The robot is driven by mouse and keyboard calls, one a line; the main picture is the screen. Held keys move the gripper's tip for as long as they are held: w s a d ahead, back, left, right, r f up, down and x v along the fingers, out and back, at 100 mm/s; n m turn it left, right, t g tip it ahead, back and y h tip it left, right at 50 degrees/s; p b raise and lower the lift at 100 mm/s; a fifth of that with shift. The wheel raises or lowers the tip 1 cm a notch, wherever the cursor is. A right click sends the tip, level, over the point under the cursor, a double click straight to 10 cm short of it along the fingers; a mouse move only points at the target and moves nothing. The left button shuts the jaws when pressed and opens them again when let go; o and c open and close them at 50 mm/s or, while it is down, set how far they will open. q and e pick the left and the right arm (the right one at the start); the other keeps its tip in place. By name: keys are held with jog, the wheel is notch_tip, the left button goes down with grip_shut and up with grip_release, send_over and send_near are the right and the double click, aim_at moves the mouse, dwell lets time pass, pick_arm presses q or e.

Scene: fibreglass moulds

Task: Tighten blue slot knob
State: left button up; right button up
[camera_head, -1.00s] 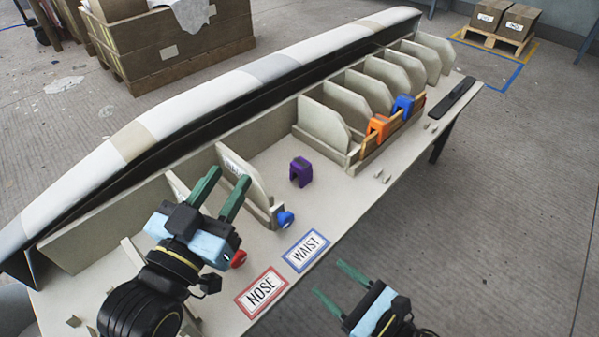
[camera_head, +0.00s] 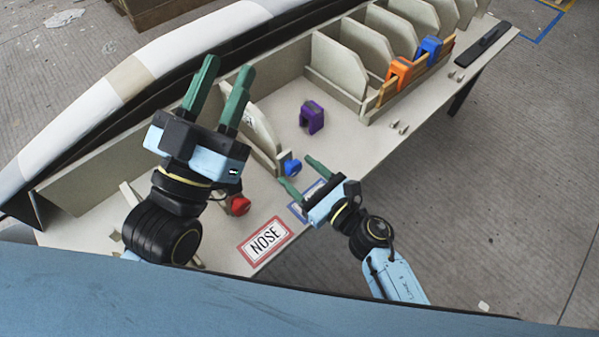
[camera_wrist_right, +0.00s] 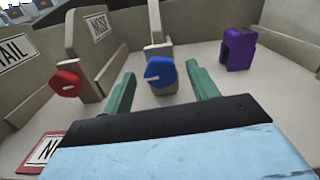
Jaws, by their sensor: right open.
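The blue slot knob (camera_head: 291,167) sits at the front end of a slotted rib on the table. In the right wrist view the blue knob (camera_wrist_right: 160,72) shows a pale, nearly level line on its face. My right gripper (camera_head: 300,174) is open, its two green fingers pointing at the knob. In the right wrist view the fingers (camera_wrist_right: 157,88) stand to either side of the knob with gaps, and do not touch it. My left gripper (camera_head: 224,80) is open and empty, above the table in front of a rib.
A red knob (camera_head: 238,205) is on the left, also in the right wrist view (camera_wrist_right: 67,84). A purple clamp (camera_head: 311,117) stands behind the blue knob. A NOSE label (camera_head: 265,241) lies at the front edge. Orange (camera_head: 399,72) and blue (camera_head: 430,50) clamps sit on a wooden rail.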

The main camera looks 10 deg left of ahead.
pick_arm(q)
jog(key=shift+r, duration=0.1)
pick_arm(e)
jog(key=shift+w+a, duration=0.3)
jog(key=shift+a, duration=0.05)
jog(key=c, duration=1)
jog(key=shift+m, duration=0.3)
jog(key=m+p, duration=0.1)
jog(key=m, duration=0.3)
pick_arm(q)
jog(key=shift+w+f+g+y, duration=0.35)
jog(key=shift+f+g, duration=0.3)
jog(key=shift+f, duration=0.15)
jog(key=shift+w+f+g+y, duration=0.25)
jog(key=shift+w+f+g, duration=0.1)
jog(key=shift+f+g, duration=0.4)
pick_arm(e)
jog(key=shift+w+m, duration=0.1)
jog(key=shift+m, duration=1.1)
pick_arm(q)
jog(key=shift+f, duration=0.1)
